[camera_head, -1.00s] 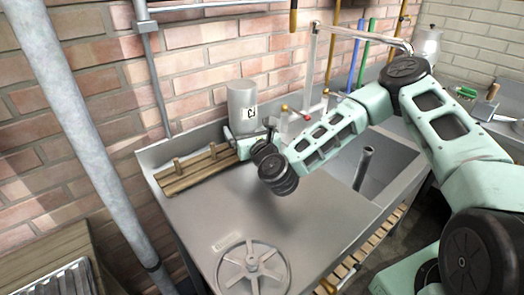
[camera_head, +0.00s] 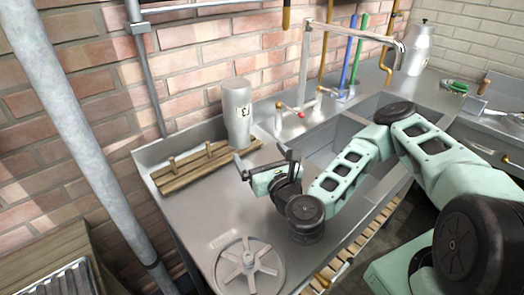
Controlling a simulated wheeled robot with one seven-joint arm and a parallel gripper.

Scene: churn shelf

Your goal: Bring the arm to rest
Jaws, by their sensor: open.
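My gripper (camera_head: 262,163) is in the middle of the view, above the steel counter (camera_head: 195,225). Its two dark fingers are spread apart with nothing seen between them. They point up and to the left, toward the wall. My arm comes in from the right, bent, and hides part of the sink and the counter's front.
A wooden rack (camera_head: 200,168) with pegs lies left of the canister. A spoked wheel (camera_head: 248,266) is at the counter's front. Behind my arm are a sink (camera_head: 325,140) and a tall tap (camera_head: 307,65). A metal churn (camera_head: 417,48) stands at the back right. A thick pipe (camera_head: 85,140) rises at left.

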